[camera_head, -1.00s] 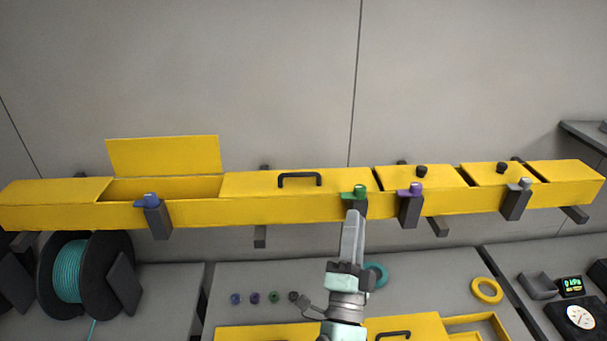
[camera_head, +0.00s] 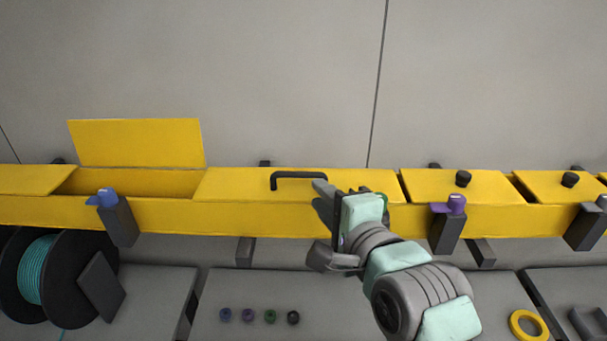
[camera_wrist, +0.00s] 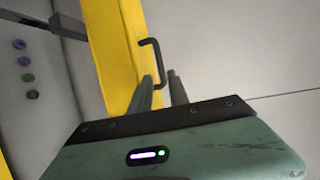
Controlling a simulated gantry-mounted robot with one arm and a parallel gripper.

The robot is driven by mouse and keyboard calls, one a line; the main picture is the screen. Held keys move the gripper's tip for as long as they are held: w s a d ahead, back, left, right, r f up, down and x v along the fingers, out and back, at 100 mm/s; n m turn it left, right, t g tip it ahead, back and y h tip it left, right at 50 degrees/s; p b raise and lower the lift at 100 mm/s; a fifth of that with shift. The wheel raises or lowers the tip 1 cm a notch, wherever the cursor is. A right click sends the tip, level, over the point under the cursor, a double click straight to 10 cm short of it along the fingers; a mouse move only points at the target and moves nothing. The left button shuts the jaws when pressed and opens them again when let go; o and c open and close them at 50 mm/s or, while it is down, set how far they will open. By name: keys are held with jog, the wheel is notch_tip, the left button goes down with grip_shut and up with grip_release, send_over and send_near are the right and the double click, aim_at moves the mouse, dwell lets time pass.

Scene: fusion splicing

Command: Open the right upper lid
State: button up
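The upper yellow trough (camera_head: 270,217) runs across the wall. Its middle cover (camera_head: 240,186) is closed and bears a black bracket handle (camera_head: 298,174), which also shows in the wrist view (camera_wrist: 156,55). Farther right are two closed lids with black knobs, a nearer one (camera_head: 430,185) and a farther one (camera_head: 550,184). My gripper (camera_head: 322,196) is at the right end of the bracket handle. In the wrist view my two fingers (camera_wrist: 163,85) stand apart, with the handle's near end close to or between them; contact cannot be told.
A left lid (camera_head: 135,143) stands open. Blue (camera_head: 107,198) and purple (camera_head: 455,204) clamps sit along the trough's front; a green one is mostly hidden behind my gripper. Below are a cable spool (camera_head: 60,275), several small rings (camera_head: 248,315) and a yellow ring (camera_head: 528,325).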

aim_at(301, 176)
jog(key=x, duration=1)
jog(key=shift+w+a+f, duration=0.1)
jog(key=shift+w+a, duration=0.05)
grip_shut()
dwell(1.1)
